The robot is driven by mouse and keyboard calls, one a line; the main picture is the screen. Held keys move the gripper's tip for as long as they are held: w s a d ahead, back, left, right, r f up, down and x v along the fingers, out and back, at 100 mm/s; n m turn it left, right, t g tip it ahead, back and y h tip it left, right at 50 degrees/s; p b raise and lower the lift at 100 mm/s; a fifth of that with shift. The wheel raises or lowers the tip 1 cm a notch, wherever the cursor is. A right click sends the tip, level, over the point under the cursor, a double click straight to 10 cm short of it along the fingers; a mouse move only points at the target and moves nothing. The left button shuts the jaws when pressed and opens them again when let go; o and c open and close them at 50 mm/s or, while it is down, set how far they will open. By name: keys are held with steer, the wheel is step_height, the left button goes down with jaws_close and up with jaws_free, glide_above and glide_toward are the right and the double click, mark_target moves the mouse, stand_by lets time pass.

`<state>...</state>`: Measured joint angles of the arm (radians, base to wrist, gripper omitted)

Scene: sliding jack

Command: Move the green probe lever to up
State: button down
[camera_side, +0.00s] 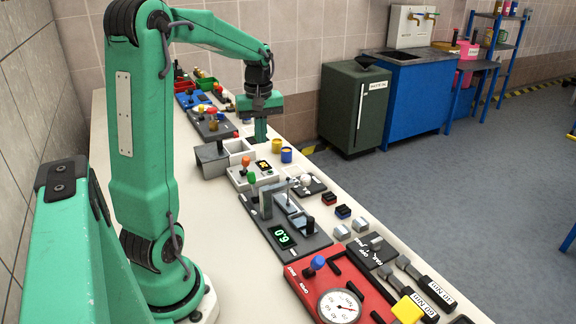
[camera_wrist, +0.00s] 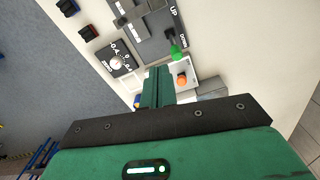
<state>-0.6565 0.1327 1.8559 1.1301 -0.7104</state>
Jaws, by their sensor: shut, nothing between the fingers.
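The green probe lever (camera_side: 252,178) stands on the grey panel with the gauge slide. In the wrist view the green lever (camera_wrist: 175,49) has its knob past the DOWN label, on the side away from the UP label. My gripper (camera_side: 261,138) is shut and empty. It points down, beyond the lever in the side view, near the white box and the orange-knobbed panel. In the wrist view the closed fingers (camera_wrist: 157,85) are close to the orange knob and short of the green lever, touching neither as far as I can tell.
An orange-knobbed lever (camera_side: 246,160) on a white panel stands between my gripper and the green lever. The grey panel (camera_side: 301,241) carries upright metal parts and a green-digit display. Yellow and blue cups (camera_side: 286,155) stand to the right. A red gauge panel (camera_side: 322,277) is nearer.

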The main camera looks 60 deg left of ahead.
mark_target(254, 186)
steer(key=s+a+f+n+g+h, duration=0.1)
steer(key=a+f+n, duration=0.3)
steer(key=a, duration=0.4)
steer(key=shift+s+f, duration=0.2)
steer(key=shift+s, duration=0.2)
steer(key=shift+f, duration=0.1)
steer(key=shift+s+d+f, duration=0.1)
steer(key=shift+d+f, duration=0.05)
steer(key=shift+f, duration=1.45)
steer(key=shift+s+d+f, duration=0.1)
steer(key=shift+d+f, duration=0.1)
steer(key=shift+f, duration=1.45)
steer(key=shift+s+d+f, duration=0.1)
steer(key=shift+d+f, duration=0.05)
steer(key=shift+f, duration=1.45)
